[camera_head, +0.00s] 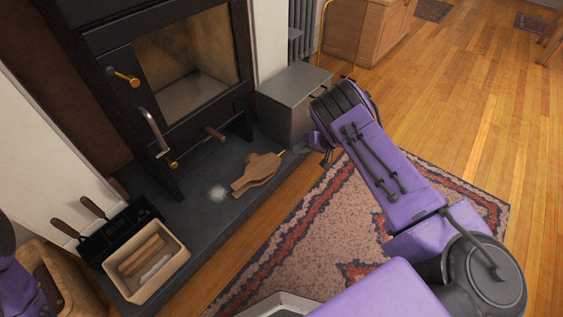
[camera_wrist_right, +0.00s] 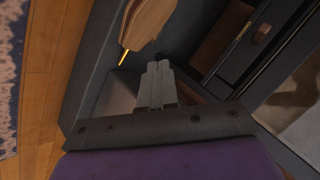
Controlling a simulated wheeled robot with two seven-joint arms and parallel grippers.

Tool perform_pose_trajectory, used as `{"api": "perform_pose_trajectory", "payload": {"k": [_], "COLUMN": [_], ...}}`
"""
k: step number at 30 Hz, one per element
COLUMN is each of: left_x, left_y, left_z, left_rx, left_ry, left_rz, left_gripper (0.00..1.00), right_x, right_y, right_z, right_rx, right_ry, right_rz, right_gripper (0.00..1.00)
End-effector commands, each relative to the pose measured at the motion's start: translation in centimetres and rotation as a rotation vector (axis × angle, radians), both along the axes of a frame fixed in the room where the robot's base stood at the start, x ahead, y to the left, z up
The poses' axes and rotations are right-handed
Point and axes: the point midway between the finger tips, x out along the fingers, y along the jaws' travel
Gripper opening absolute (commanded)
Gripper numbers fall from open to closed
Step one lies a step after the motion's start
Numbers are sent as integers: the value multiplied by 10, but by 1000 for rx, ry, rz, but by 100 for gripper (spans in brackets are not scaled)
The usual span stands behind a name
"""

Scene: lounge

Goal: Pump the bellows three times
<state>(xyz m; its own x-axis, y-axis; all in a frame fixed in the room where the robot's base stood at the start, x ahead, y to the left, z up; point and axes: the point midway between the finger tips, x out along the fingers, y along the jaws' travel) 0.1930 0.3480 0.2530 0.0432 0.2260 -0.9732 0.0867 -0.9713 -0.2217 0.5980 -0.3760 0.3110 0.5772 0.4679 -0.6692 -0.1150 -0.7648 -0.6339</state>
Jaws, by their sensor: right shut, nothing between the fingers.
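The wooden bellows (camera_head: 258,172) lie on the dark stone hearth in front of the stove, with their brass nozzle pointing toward the grey metal box. In the right wrist view the bellows (camera_wrist_right: 149,22) show at the top, partly cut off by the frame, beyond the fingers. My right gripper (camera_wrist_right: 158,68) is shut with nothing between its fingers. In the head view my right arm reaches over the rug, and the right gripper lies right of the bellows, mostly hidden by the wrist. Of my left arm only a purple part shows at the left edge; its gripper is out of view.
A black stove (camera_head: 190,65) with a glass door and brass-tipped handles stands behind the hearth (camera_head: 205,222). A grey metal box (camera_head: 290,98) stands to the right. A pale patch (camera_head: 217,193) lies beside the bellows. A cream bin (camera_head: 180,262) holds logs. A patterned rug (camera_head: 300,235) covers the floor.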

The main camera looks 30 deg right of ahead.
Motion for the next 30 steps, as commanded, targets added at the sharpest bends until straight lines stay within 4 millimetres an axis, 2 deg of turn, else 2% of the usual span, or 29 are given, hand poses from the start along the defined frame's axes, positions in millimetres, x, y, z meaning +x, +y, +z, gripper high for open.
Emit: {"api": "perform_pose_trajectory", "payload": {"k": [5,10,14,17,20,23,26,27,30], "left_x": [8,14,19,21,23,24,24,24,23], "left_y": [0,-1,-4,-7,-12,-17,-24,-27,-35], "left_z": [1,2,-1,-5,-9,-16,-25,-29,-38], "left_rx": [8,16,17,15,12,5,-3,-6,-16], "left_ry": [-29,-72,-118,-150,-180,-210,-239,-250,-269], "left_rz": [22,67,124,167,211,257,307,326,368], "left_gripper": [43,43,43,43,43,43,43,43,43], "right_x": [-1,-13,-38,-65,-99,-145,-207,-234,-298], "right_y": [-11,-23,-26,-25,-21,-14,1,9,28], "right_z": [1,-8,-29,-47,-68,-89,-110,-116,-123], "right_rx": [-96,-188,-274,-345,-418,-499,-585,-616,-673], "right_ry": [-91,-173,-211,-207,-170,-93,35,96,247], "right_rz": [53,26,-41,-100,-159,-216,-261,-270,-284], "right_gripper": [0,0,0,0,0,0,0,0,0]}}
